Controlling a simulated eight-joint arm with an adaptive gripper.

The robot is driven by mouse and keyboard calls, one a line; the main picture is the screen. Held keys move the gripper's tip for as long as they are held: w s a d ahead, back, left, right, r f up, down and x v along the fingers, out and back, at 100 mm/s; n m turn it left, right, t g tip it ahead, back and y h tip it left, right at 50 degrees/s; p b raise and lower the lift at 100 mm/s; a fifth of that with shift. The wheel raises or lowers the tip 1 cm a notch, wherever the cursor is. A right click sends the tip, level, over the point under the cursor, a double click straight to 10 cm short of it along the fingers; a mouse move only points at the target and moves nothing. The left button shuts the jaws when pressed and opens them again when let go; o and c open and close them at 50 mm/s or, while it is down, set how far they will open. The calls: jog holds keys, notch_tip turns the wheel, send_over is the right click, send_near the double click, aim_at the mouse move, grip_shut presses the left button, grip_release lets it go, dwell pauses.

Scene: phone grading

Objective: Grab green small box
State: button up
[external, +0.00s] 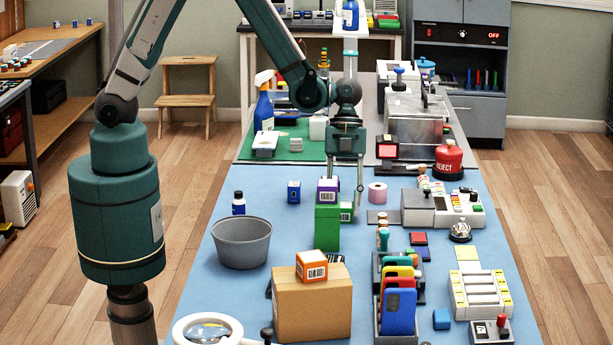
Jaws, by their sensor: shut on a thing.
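The green small box (346,212), with a white barcode label, is low between the fingers of my gripper (348,203). My gripper points down and is shut on this box. The left finger is partly hidden behind a purple box (327,191) with a barcode label. The purple box sits on top of a taller green box (327,230), which stands just in front and to the left of my gripper and covers part of the small box. I cannot tell whether the small box touches the table.
A blue mat (290,222) covers the table. A pink roll (377,193) stands to the right, a small blue box (294,191) to the left. A grey bucket (241,243), a cardboard box (312,305) with an orange box (312,266), and a phone rack (398,318) stand in front.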

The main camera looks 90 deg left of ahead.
aim_at(344, 203)
jog(key=shift+r, duration=0.15)
jog(key=shift+r+p, duration=0.8)
jog(key=shift+r, duration=4.05)
